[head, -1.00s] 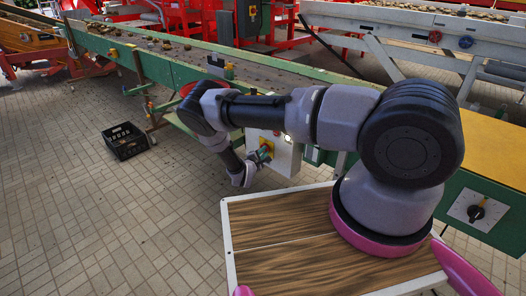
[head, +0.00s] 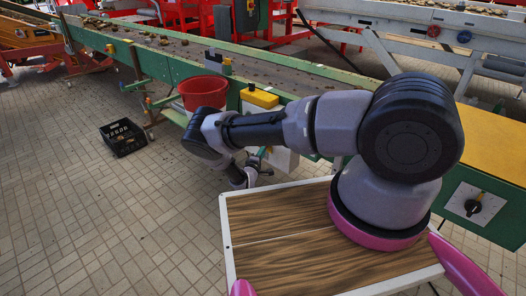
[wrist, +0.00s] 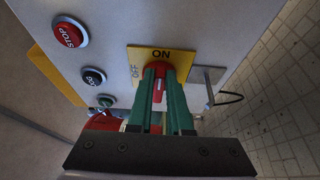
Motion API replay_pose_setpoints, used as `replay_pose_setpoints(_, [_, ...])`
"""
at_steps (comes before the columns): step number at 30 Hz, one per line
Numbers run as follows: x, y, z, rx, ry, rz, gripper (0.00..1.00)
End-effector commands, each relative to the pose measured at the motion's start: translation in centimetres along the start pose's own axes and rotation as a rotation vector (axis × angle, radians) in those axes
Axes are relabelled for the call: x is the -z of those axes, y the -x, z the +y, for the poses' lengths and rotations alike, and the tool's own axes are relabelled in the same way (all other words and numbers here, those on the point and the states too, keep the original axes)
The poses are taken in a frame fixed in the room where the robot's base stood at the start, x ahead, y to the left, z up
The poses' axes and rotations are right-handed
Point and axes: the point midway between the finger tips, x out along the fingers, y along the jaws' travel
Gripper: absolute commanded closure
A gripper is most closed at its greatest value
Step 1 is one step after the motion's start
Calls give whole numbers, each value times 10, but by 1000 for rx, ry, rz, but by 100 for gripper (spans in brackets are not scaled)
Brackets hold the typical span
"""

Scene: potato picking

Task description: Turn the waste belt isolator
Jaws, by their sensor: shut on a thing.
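The waste belt isolator is a red rotary knob (wrist: 159,70) on a yellow plate (wrist: 140,52), seen in the wrist view. The plate reads ON at the top and OFF at its left side. A white mark on the knob points up, roughly toward ON. My gripper (wrist: 159,95) has its green fingers on both sides of the knob and is shut on it, hiding the knob's edges. In the head view my gripper (head: 262,153) is at the front of the white control box (head: 286,160), and my arm hides most of the box and the knob.
Beside the isolator are a red STOP button (wrist: 69,35), a black button (wrist: 94,76), a green button (wrist: 105,100) and a metal tab (wrist: 208,82). A red bucket (head: 203,92) stands by the green conveyor (head: 180,70). A black crate (head: 123,138) sits on open floor.

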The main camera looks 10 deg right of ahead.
Motion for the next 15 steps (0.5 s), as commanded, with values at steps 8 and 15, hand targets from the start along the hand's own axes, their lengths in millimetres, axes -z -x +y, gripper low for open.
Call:
replay_pose_setpoints(8, [-1, 1, -1, 1, -2, -1, 100])
replay_pose_setpoints(15, [0, 1, -1, 1, -2, -1, 52])
